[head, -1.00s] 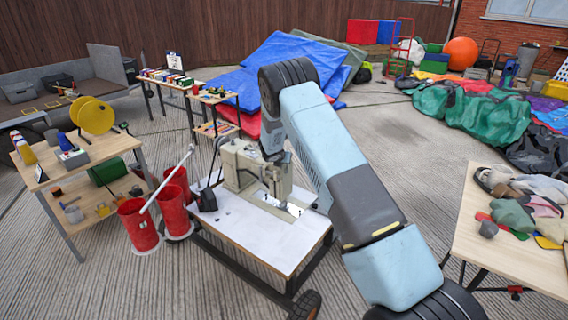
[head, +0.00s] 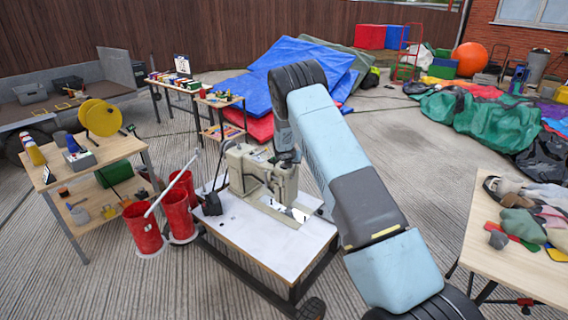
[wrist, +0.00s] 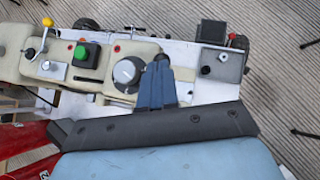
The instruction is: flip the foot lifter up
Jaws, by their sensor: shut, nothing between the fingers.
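The cream sewing machine (head: 245,170) stands on a white-topped wheeled stand (head: 255,240). In the wrist view its body (wrist: 90,62) spans the left and middle, with a lever with a yellow knob (wrist: 47,22), a green button (wrist: 87,52) and a dark dial (wrist: 127,72). I cannot tell for sure which part is the foot lifter. My gripper (wrist: 157,62) is shut and empty, with its tips above the machine's edge just right of the dial. In the head view my wrist hides part of the machine's head, and contact is not clear.
Red buckets (head: 143,228) stand beside the stand's left edge. A wooden table with clothes (head: 500,265) is at the right, and a shelf table (head: 110,150) at the left. A dark box with a knob (wrist: 221,64) sits at the right of the wrist view. Open paving lies behind the stand.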

